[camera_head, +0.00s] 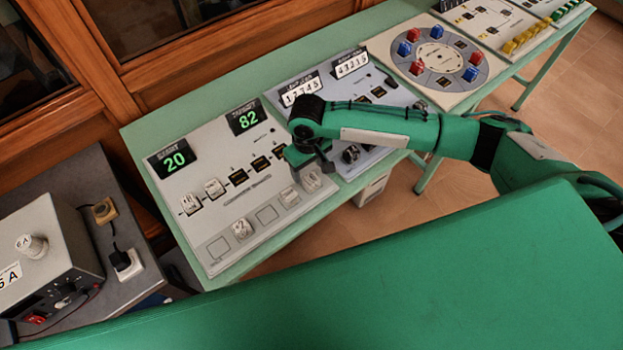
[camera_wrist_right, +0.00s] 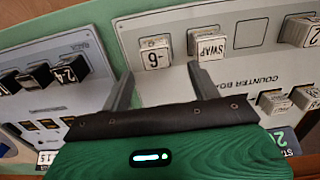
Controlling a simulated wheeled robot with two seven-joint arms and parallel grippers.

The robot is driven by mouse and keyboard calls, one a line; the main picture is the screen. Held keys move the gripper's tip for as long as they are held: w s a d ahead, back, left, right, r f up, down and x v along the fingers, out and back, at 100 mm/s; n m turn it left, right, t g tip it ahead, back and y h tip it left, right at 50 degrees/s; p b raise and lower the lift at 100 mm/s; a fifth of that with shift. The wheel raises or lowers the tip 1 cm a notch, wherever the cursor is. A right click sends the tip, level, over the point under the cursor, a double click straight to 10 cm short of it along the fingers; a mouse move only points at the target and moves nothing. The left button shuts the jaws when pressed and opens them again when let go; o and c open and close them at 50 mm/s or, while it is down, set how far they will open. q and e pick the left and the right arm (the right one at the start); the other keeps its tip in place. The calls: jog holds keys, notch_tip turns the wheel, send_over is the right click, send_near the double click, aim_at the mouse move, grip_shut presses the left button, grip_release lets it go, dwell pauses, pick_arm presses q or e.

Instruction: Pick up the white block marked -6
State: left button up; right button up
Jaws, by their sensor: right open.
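The white block marked -6 (camera_wrist_right: 155,52) stands at the corner of the counter board (camera_wrist_right: 135,28), seen upside down in the right wrist view. It lies just beyond and between the fingertips of my right gripper (camera_wrist_right: 161,75), which is open with nothing held. In the head view the block (camera_head: 312,182) shows at the board's right front corner, right below my right gripper (camera_head: 311,163); its marking is too small to read there. My left gripper is not in view.
The SWAP block (camera_wrist_right: 209,46) stands close beside the -6 block, near one finger. Past it are an empty slot (camera_wrist_right: 250,33) and a block marked 2 (camera_wrist_right: 298,30). A neighbouring panel with dark-based blocks (camera_wrist_right: 73,69) lies on the other side. Displays read 20 (camera_head: 174,161) and 82 (camera_head: 247,119).

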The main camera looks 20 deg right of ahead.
aim_at(309, 175)
jog(key=shift+f, duration=0.35)
jog(key=f, duration=0.1)
jog(key=f+p, duration=0.1)
jog(key=f, duration=0.1)
jog(key=shift+w+d+f+p, duration=0.2)
jog(key=shift+w+f+p, duration=0.05)
jog(key=shift+f+p, duration=0.1)
jog(key=shift+f, duration=0.4)
jog(key=c, duration=1.1)
